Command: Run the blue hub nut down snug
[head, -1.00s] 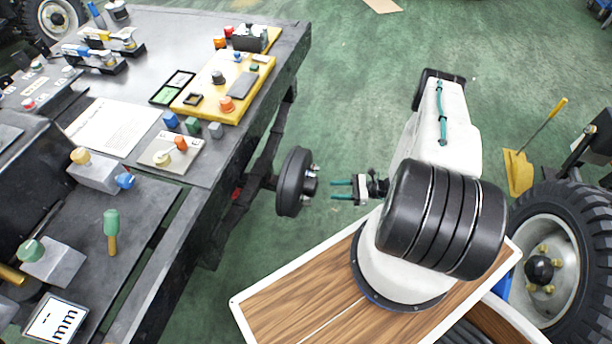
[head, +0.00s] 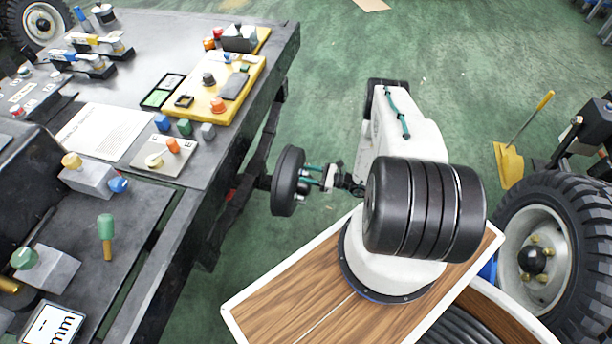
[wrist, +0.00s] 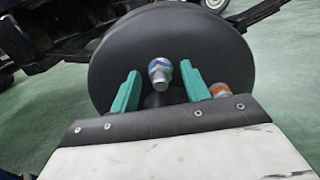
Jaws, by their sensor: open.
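The black round hub (head: 287,181) sits at the end of an axle beside the bench, and its face fills the upper middle of the wrist view (wrist: 200,40). A stud with a blue-banded nut (wrist: 160,72) stands out from the face. My gripper (head: 307,173) is close to the hub face. In the wrist view its teal fingers (wrist: 159,82) are open, one on each side of the blue-banded nut, with gaps visible. A second nut with an orange band (wrist: 220,90) shows just right of the right finger. Whether the blue nut touches the hub is unclear.
The metal bench (head: 225,155) stands left of the hub, with a yellow board (head: 205,108) and several coloured parts on top. A large tyre (head: 550,235) and a yellow dustpan (head: 509,165) are on the right. Green floor is open behind my arm.

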